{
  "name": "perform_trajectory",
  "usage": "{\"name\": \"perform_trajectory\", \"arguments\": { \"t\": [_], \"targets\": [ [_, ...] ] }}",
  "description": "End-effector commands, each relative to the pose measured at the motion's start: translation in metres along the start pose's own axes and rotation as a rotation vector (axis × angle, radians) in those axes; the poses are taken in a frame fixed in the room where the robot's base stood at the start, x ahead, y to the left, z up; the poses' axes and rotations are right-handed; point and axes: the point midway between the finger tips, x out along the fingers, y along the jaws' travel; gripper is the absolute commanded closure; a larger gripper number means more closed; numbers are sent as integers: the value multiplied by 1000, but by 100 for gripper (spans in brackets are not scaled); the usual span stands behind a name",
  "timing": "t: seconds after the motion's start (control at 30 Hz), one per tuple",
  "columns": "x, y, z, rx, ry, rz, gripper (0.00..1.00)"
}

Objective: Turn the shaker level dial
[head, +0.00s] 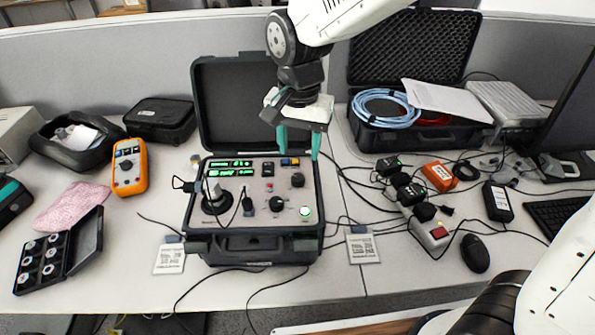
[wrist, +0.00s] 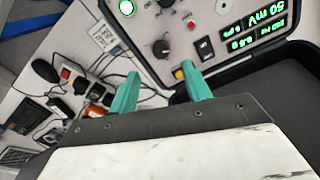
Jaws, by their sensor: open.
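The shaker unit is a grey control panel (head: 250,178) in an open black case (head: 262,243). Two black dials show on its right half: one near the back right (head: 298,180), one lower in the middle (head: 276,204). Their labels are too small to read, so I cannot tell which is the shaker level dial. My gripper (head: 298,143), with green fingers, is open and empty above the panel's back right edge. In the wrist view, the back right dial (wrist: 162,48) lies just beyond the gap between my fingertips (wrist: 160,70), apart from them.
The raised lid (head: 225,105) stands behind the panel. A lit green round button (head: 305,211) is at the front right. A cable and round black shaker head (head: 216,202) occupy the left side. Power adapters and cables (head: 410,195) clutter the table to the right.

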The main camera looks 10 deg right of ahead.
Motion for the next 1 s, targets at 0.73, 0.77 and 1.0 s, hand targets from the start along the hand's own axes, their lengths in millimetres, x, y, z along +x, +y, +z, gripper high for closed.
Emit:
{"name": "perform_trajectory", "arguments": {
  "t": [0.73,0.77,1.0],
  "targets": [
    [80,-3,0,4,-1,1,52],
    [80,-3,0,4,-1,1,52],
    [79,-3,0,4,-1,1,79]
  ]
}}
